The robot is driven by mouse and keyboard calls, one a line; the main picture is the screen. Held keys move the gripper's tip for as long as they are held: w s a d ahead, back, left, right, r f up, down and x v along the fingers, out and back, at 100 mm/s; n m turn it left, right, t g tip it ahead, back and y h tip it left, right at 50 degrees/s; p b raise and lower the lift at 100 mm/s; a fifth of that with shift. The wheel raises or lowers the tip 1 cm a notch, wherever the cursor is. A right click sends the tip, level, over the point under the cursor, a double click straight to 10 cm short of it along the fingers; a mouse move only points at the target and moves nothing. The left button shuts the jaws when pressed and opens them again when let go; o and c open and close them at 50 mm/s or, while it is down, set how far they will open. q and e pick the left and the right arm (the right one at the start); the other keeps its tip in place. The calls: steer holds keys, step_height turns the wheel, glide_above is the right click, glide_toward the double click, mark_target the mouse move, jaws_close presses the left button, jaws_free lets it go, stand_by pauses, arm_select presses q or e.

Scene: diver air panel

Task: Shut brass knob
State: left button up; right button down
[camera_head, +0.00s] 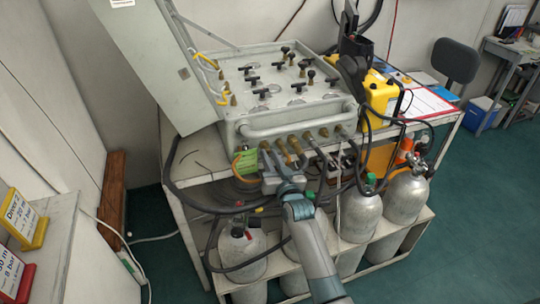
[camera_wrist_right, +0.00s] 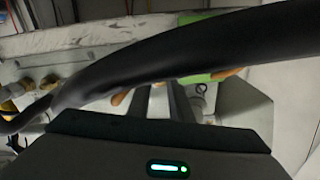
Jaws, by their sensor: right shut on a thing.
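The air panel (camera_head: 232,112) is a grey box with an open lid. A row of brass fittings (camera_head: 308,136) runs along its front below a thick grey rail, and some also show at the left of the right wrist view (camera_wrist_right: 14,92). My right gripper (camera_head: 272,163) reaches up to the left part of this row. It is shut on what looks like the brass knob, which the fingers mostly hide. In the right wrist view, a black hose crosses in front of the fingers (camera_wrist_right: 178,102). My left gripper is not in view.
A green part (camera_head: 245,163) with an orange hose sits just left of my right gripper. Black hoses loop around the panel's front. Grey cylinders (camera_head: 361,212) stand in the cart below. A yellow case (camera_head: 381,95) stands right of the panel.

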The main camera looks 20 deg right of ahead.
steer(key=m, duration=0.3)
steer(key=shift+p, duration=0.35)
steer(key=shift+m, duration=0.8)
steer(key=m+p, duration=0.1)
steer(key=m, duration=0.3)
steer(key=shift+m, duration=0.3)
arm_select(q)
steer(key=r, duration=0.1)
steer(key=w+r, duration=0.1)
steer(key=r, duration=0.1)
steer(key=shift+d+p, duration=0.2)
steer(key=shift+p, duration=0.2)
arm_select(e)
steer(key=m, duration=0.4)
steer(key=c, duration=1.9)
jaws_free()
steer(key=shift+o, duration=0.2)
arm_select(q)
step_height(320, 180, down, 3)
steer(key=b, duration=0.2)
steer(key=shift+b, duration=0.4)
arm_select(e)
steer(key=s, duration=1.7)
steer(key=shift+s+d+r, duration=0.15)
steer(key=shift+s+d, duration=0.1)
steer(key=shift+d, duration=0.05)
